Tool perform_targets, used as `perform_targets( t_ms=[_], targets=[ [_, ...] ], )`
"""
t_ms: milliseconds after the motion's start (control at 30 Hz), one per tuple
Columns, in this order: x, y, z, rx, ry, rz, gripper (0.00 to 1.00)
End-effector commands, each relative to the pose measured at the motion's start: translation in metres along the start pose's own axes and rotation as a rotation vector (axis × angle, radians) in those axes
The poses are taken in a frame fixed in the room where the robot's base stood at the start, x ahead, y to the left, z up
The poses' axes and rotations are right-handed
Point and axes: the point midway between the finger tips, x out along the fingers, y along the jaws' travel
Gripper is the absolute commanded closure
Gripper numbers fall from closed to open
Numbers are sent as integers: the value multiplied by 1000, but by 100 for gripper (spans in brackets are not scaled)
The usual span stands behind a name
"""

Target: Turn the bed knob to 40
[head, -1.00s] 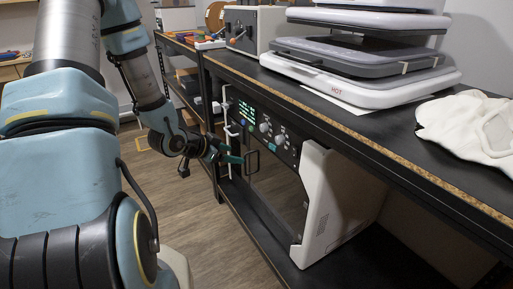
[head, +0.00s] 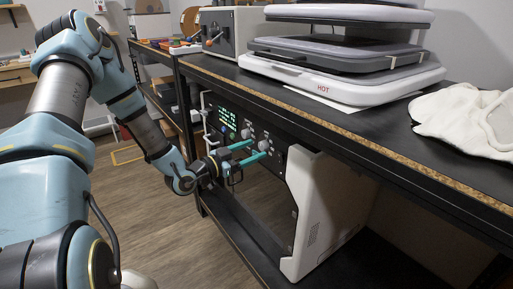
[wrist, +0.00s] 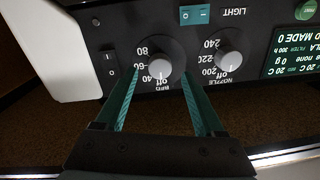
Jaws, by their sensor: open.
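The bed knob (wrist: 153,62) is a pale grey round knob on a dark dial marked off, 40, 60 and 80. The wrist view shows the panel upside down; I cannot clearly tell where the knob points. My gripper (wrist: 160,73) is open, its two teal fingers on either side of the bed knob's lower part in the picture. No firm contact shows. In the head view my gripper (head: 258,149) reaches to the printer's front panel, at the right-hand knob (head: 264,144).
The nozzle knob (wrist: 230,61) sits close to the right finger in the wrist view. A teal light switch (wrist: 195,14), a black rocker switch (wrist: 110,62) and a lit display (wrist: 292,60) are nearby. The bench edge (head: 350,138) overhangs the printer (head: 320,205).

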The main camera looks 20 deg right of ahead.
Motion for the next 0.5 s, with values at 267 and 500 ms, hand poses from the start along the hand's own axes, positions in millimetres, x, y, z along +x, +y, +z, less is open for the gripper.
perform_targets(
  t_ms=[267,500],
  targets=[
    [22,0,0,0,-1,0,29],
    [22,0,0,0,-1,0,29]
  ],
)
